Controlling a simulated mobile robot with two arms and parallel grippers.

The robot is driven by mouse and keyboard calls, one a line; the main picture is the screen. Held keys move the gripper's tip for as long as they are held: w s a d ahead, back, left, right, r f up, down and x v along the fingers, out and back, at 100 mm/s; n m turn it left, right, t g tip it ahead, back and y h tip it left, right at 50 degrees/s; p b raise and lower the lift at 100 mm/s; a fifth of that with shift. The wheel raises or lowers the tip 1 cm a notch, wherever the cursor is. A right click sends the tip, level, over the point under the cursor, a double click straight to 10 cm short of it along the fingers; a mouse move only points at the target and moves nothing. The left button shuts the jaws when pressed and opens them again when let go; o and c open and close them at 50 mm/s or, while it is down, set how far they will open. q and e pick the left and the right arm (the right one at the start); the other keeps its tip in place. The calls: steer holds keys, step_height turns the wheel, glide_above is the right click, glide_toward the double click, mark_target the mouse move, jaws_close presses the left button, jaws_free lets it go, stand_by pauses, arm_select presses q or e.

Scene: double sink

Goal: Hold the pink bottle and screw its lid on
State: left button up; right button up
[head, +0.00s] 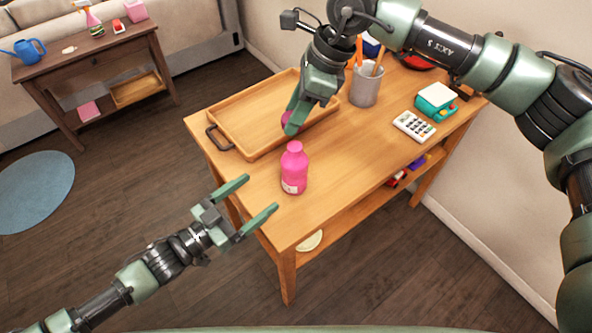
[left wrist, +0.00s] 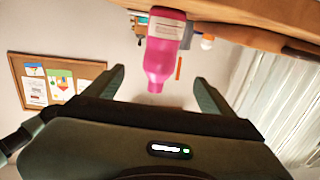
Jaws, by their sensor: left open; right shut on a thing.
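The pink bottle (head: 294,172) stands upright on the wooden table near its front left edge, with a white label low on its side. In the left wrist view the bottle (left wrist: 163,52) appears upside down, ahead of and between my open fingers. My left gripper (head: 262,198) is open and empty, in front of the table edge and apart from the bottle. My right gripper (head: 293,121) is shut on the pink lid (head: 287,117), mostly hidden by the fingers, above and behind the bottle near the tray's front edge.
A wooden tray (head: 236,124) with a dark handle lies behind the bottle. The tabletop right of the bottle is clear. A lower shelf (head: 345,215) lies under the table.

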steer(key=shift+s+a, duration=0.15)
arm_select(q)
steer(key=x, duration=1.2)
steer(key=shift+w+d+f, duration=0.1)
steer(key=shift+w+d, duration=0.05)
steer(key=shift+w, duration=0.05)
arm_select(e)
steer(key=shift+w+d+f, duration=0.1)
steer(key=shift+w+d, duration=0.2)
steer(key=shift+d, duration=0.1)
arm_select(q)
jaws_close()
arm_select(e)
glide_above(296, 146)
steer(key=shift+f, duration=2.5)
